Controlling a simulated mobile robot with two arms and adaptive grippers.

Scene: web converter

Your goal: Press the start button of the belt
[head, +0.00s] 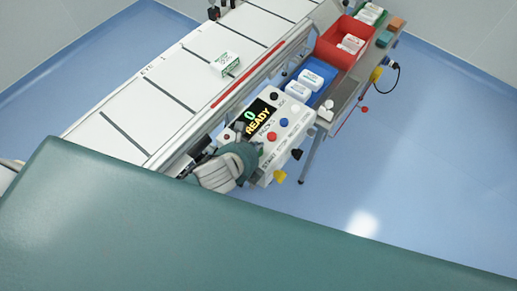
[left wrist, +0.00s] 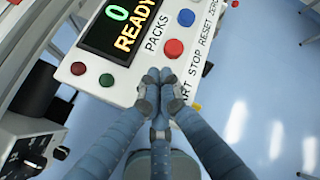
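The belt's white control box (head: 288,142) has a lit display (head: 257,118) reading 0 READY. It also fills the top of the left wrist view (left wrist: 142,91). A red button (left wrist: 174,48) and a blue button (left wrist: 186,17) show there, with STOP and RESET labels along the edge. The START label is partly covered by my left gripper (left wrist: 160,76); no start button shows, and that spot is hidden. The left gripper's fingers are together and empty, over the box's near part. I cannot tell whether they touch it. My right gripper is not in view.
The belt (head: 150,112) runs diagonally behind the box, with a small white-green carton (head: 224,64) on it. A blue tray (head: 317,70) and a red bin (head: 337,53) with white packs stand beyond. Blue floor (head: 400,170) lies open at the right.

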